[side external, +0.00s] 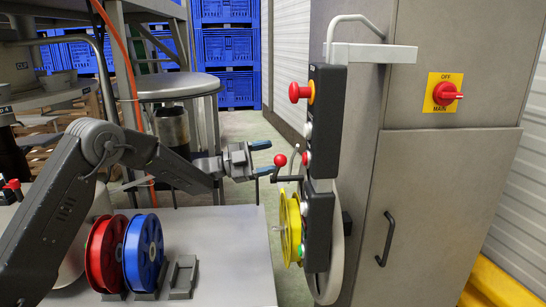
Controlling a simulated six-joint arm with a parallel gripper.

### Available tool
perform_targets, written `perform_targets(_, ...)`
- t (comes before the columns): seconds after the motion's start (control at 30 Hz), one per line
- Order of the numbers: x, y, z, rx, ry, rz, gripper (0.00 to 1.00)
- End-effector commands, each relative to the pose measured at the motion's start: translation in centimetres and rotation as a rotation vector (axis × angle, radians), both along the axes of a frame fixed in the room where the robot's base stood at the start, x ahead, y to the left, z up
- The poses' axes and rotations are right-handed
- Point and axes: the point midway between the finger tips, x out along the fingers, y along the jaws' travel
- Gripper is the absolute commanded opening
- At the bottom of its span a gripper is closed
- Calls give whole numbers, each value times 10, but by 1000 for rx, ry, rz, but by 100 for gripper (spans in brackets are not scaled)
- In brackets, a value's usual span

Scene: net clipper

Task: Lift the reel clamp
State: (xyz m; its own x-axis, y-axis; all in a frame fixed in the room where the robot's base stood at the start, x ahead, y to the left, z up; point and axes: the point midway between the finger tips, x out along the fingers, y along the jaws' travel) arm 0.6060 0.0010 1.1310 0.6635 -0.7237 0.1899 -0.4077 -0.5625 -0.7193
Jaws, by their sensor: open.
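The reel clamp appears to be the dark lever with a red ball knob (280,160), on the left side of the black control column, just above the yellow reel (291,226). The yellow reel is mounted upright on the machine. My gripper (266,158) is open and empty, coming from the left at about the height of the red ball. Its two fingers, with blue on them, point right towards the ball. The ball is just past the fingertips; whether a finger touches the lever cannot be told from this angle.
A red reel (104,254) and a blue reel (144,252) stand in holders on the grey table (225,250), beside an empty holder (183,276). The black control column (318,215) carries several buttons, including a red emergency stop (299,92). A round steel stool (178,86) stands behind.

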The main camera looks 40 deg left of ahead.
Motion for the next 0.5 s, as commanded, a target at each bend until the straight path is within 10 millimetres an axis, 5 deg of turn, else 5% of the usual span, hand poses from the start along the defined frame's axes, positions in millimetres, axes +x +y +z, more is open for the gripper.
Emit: perform_targets(0.5, -69, 76, -20, 1, 0, 2, 63)
